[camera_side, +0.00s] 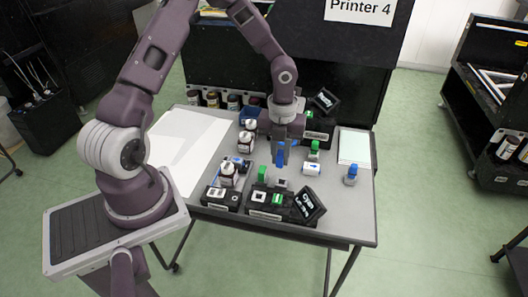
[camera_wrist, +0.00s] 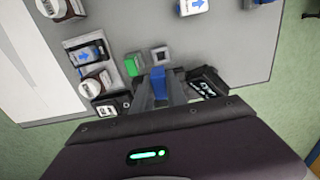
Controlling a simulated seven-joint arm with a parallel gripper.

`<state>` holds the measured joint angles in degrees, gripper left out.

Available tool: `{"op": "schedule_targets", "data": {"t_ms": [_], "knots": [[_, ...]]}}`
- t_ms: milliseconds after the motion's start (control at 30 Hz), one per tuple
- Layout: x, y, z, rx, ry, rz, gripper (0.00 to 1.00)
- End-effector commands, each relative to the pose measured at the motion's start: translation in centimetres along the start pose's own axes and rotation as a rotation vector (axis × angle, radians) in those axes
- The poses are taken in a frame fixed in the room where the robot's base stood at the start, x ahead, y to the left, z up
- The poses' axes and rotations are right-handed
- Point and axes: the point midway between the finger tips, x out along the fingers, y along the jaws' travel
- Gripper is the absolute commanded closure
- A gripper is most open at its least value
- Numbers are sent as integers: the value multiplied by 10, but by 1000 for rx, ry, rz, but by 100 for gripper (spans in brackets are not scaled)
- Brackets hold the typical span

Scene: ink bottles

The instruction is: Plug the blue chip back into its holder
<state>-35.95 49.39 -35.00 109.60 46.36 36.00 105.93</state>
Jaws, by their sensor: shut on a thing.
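My gripper (camera_side: 281,152) is shut on the blue chip (camera_side: 280,158), a small upright blue block, and holds it over the front middle of the table. In the wrist view the blue chip (camera_wrist: 158,80) sits between the two fingers (camera_wrist: 160,92). A small grey square socket with a dark centre (camera_side: 282,183), which looks like a holder, is just below the chip in the side view. The socket also shows in the wrist view (camera_wrist: 161,56), close beyond the chip. I cannot tell the exact gap between chip and socket.
A green block (camera_side: 262,174) stands left of the socket. Black cases (camera_side: 221,199) (camera_side: 266,200) and a tilted black part (camera_side: 309,206) line the table's front. White-capped bottles (camera_side: 228,174) stand left, a blue-arrow bottle (camera_side: 312,169) and a blue-capped bottle (camera_side: 351,175) right.

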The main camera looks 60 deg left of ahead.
Motion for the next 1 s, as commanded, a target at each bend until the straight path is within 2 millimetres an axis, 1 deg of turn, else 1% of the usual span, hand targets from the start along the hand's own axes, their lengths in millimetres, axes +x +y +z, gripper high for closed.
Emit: {"op": "schedule_targets", "data": {"t_ms": [33, 133, 500, 700, 1000], "knots": [[8, -4, 6, 2, 0, 5, 100], [19, -6, 12, 5, -3, 10, 100], [58, -5, 12, 5, -3, 11, 100], [68, -5, 12, 4, -4, 10, 100], [68, -5, 12, 4, -4, 10, 100]]}}
